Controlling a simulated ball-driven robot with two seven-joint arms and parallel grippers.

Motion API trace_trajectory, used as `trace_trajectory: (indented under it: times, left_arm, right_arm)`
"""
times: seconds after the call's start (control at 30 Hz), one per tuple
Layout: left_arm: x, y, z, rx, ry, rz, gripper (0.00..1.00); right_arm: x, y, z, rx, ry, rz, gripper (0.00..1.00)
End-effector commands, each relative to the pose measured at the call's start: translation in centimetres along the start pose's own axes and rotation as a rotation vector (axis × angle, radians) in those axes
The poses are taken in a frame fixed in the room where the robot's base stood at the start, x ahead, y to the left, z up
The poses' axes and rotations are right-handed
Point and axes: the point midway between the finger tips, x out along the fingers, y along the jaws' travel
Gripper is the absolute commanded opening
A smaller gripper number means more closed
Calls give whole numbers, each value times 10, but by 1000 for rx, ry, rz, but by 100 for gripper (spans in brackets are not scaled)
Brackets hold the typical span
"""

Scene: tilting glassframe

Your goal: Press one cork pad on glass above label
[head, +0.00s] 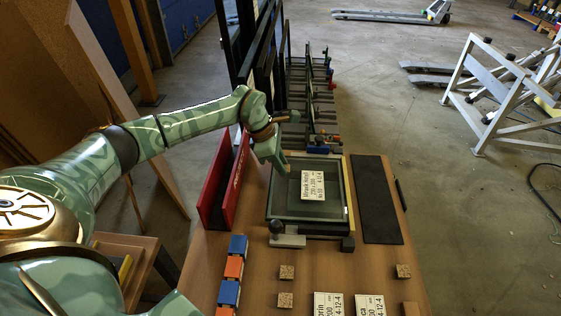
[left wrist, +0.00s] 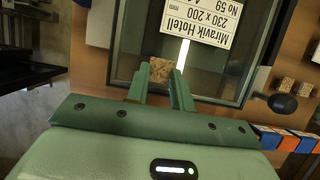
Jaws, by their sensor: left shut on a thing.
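The glass pane (head: 290,205) lies in a dark frame (head: 349,190) on the wooden table. A white printed label (head: 313,186) is on the glass and also shows in the left wrist view (left wrist: 203,20). My left gripper (head: 282,168) is over the far left part of the glass, just beyond and left of the label. In the left wrist view a brown cork pad (left wrist: 161,71) is pinched between its fingertips (left wrist: 160,84). I cannot tell whether the pad touches the glass. My right gripper is in neither view.
Loose cork pads (head: 287,271) (head: 403,271) lie on the table's near part. Blue and orange blocks (head: 234,268) stand in a row at the left. A red rack (head: 222,180) stands left of the frame, a grey clamp with a black knob (head: 288,239) at its near corner. A dark mat (head: 376,200) lies right.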

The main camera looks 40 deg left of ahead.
Motion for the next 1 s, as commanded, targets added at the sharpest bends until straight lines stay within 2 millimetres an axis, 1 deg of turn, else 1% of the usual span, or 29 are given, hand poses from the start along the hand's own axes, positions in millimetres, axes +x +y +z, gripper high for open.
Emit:
trace_trajectory:
  times: [0.73,0.77,0.8,0.83,1.0]
  left_arm:
    - [9,0,-4,-1,0,-1,3]
    - [8,0,-4,-1,0,-1,29]
    - [8,0,-4,0,0,-1,40]
    - [8,0,-4,0,0,-1,48]
    - [8,0,-4,0,0,-1,49]
  right_arm:
    - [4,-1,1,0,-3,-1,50]
    - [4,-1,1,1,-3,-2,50]
    - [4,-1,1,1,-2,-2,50]
    - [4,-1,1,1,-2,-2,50]
    - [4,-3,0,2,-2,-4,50]
